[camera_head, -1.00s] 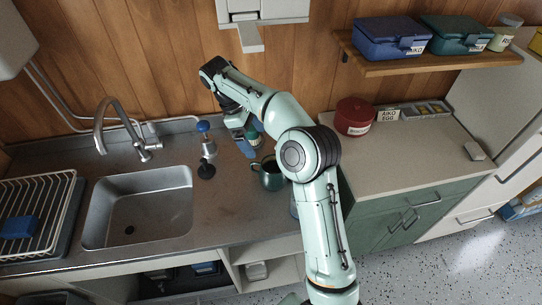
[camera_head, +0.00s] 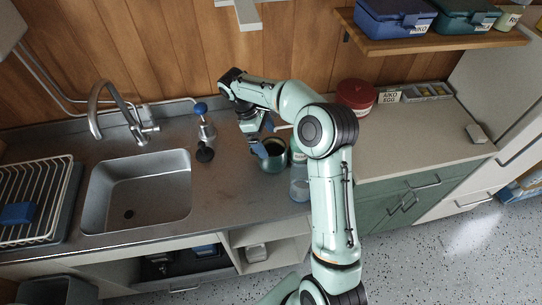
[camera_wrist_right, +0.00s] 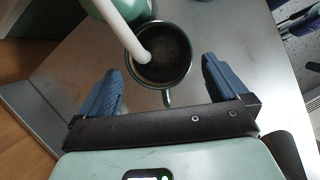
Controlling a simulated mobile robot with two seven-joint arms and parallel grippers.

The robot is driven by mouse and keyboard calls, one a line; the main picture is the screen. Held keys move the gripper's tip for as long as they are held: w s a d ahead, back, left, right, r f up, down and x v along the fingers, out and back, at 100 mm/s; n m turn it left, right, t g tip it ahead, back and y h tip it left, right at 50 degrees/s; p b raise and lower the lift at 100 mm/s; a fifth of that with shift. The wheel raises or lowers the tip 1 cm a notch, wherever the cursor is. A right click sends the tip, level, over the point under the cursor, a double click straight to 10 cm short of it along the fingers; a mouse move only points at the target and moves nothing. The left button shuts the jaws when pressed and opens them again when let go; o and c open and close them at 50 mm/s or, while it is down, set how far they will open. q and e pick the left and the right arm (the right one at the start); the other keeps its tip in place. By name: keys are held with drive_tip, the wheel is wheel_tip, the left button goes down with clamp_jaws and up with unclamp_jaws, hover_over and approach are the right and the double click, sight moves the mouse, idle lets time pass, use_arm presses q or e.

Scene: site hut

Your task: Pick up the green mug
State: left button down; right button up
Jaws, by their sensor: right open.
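The green mug (camera_head: 272,162) stands upright on the steel counter, right of the sink. My right gripper (camera_head: 264,138) is at the mug, and its arm hides part of the area. In the right wrist view the mug (camera_wrist_right: 160,72) looks dark inside, with its handle toward the gripper. The open blue fingers (camera_wrist_right: 162,78) are on either side of the mug's near part and handle, with visible gaps. Contact cannot be seen.
A green bottle (camera_wrist_right: 101,8) stands beside the mug, its white spout (camera_wrist_right: 126,30) reaching across the mug's rim. A blue-topped silver object (camera_head: 206,130) stands left, near the sink (camera_head: 140,190).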

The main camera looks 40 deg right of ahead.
sight(269, 144)
drive_tip(key=x, duration=0.3)
drive_tip(key=shift+f, duration=0.15)
drive_tip(key=c, duration=1.5)
use_arm(q)
drive_tip(key=shift+s+f, duration=0.3)
drive_tip(key=shift+s, duration=0.05)
